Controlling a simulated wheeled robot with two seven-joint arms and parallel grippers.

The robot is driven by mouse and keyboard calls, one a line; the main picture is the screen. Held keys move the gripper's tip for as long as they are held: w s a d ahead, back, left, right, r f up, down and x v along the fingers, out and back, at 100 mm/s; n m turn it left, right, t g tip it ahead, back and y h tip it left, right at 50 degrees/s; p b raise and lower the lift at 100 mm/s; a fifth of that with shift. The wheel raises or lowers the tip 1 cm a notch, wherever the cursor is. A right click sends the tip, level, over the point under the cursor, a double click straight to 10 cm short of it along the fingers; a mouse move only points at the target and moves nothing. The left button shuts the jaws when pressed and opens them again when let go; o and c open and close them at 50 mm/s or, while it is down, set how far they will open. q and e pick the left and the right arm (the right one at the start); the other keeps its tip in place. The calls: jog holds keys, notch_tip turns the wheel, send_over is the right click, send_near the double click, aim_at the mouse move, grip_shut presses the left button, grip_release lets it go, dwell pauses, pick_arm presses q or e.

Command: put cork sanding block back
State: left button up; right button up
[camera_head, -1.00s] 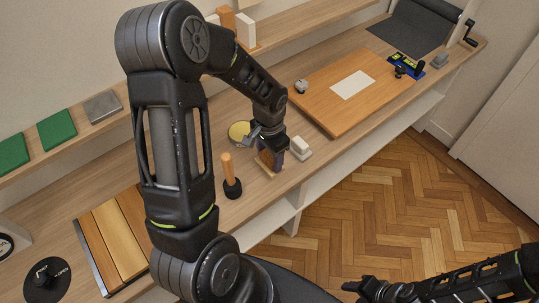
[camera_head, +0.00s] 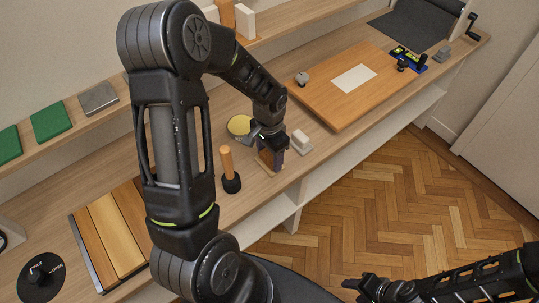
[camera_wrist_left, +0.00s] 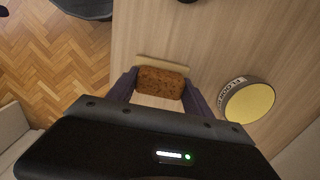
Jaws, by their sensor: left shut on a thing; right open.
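My left gripper (camera_head: 270,148) is shut on the brown cork sanding block (camera_wrist_left: 160,82), low over the bench. In the left wrist view the two dark fingers (camera_wrist_left: 160,92) stand at the block's ends. A pale wood strip (camera_wrist_left: 163,63) shows along the block's far side. In the head view the gripper hides much of the block (camera_head: 266,160), and I cannot tell whether it touches the bench. My right gripper (camera_head: 361,289) is open and empty over the floor at the bottom right.
A white-and-grey block (camera_head: 301,142) stands just right of my left gripper. A round yellow-topped tin (camera_head: 239,125) is behind it, and a wooden-handled tool in a black base (camera_head: 229,170) is to its left. An orange-brown board (camera_head: 340,88) lies further right.

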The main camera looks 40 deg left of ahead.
pick_arm(q)
jog(key=shift+f, duration=0.2)
jog(key=o, duration=1.8)
notch_tip(320, 180, up, 8)
jog(key=shift+f+b, duration=0.1)
jog(key=shift+b, duration=0.35)
jog(key=shift+d, duration=0.1)
